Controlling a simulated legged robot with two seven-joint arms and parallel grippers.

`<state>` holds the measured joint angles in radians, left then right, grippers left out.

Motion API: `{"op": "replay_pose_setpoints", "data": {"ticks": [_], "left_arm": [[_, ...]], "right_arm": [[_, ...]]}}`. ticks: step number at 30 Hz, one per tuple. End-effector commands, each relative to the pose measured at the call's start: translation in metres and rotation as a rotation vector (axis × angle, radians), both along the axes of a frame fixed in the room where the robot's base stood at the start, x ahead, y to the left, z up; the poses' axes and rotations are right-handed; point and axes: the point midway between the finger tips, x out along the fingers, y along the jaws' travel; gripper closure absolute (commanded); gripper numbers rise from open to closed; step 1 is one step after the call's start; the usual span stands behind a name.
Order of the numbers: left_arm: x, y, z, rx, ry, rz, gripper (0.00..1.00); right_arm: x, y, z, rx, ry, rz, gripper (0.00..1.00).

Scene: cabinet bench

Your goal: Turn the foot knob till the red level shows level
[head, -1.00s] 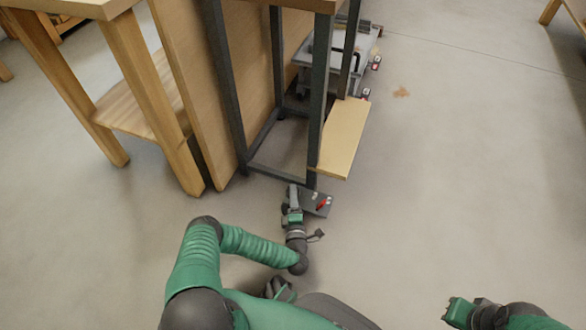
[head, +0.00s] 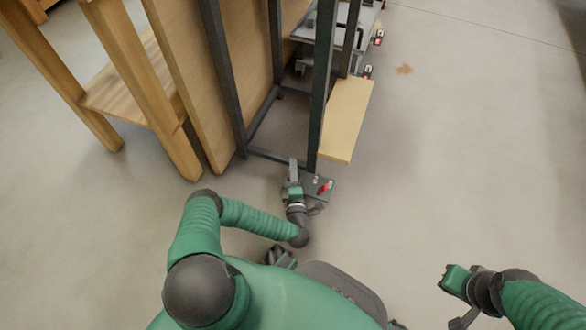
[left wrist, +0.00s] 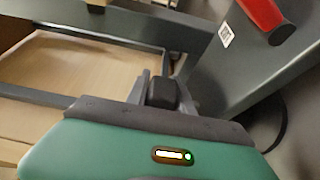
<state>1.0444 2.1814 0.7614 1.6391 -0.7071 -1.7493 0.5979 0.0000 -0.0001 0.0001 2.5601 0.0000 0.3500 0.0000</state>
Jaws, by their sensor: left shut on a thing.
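The foot knob is a dark block (left wrist: 162,93) between the two grey fingers in the left wrist view. In the head view it is hidden by my left gripper (head: 293,172), which is shut on it low by the foot of the dark metal frame. The red level (head: 324,187) is a small red piece on a dark plate beside that gripper. A red cylinder with a dark end, likely the same level, shows at the top right of the left wrist view (left wrist: 262,14). Its reading cannot be made out. My right gripper (head: 456,279) is far to the right over bare floor; its fingers are unclear.
The dark metal frame (head: 318,100) stands just beyond my left gripper, with a pale wooden board (head: 346,120) at its right. Wooden bench legs (head: 165,110) stand to the left. A grey wheeled cart (head: 345,35) is behind. The floor (head: 470,150) to the right is clear.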

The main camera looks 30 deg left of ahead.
Motion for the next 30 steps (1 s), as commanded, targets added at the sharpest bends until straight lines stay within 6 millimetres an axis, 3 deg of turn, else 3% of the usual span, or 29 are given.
{"op": "replay_pose_setpoints", "data": {"ticks": [14,21,30], "left_arm": [[0.002,0.0,0.001,0.006,0.006,-0.135,1.0],[0.004,-0.004,0.001,0.01,0.006,-0.339,1.0],[0.006,-0.012,-0.003,0.01,0.006,-0.622,1.0]], "right_arm": [[0.0,0.0,0.014,0.0,0.0,0.0,1.0],[0.0,0.0,0.023,0.0,0.0,0.0,1.0],[0.0,0.0,0.019,0.0,0.0,0.0,1.0]]}}
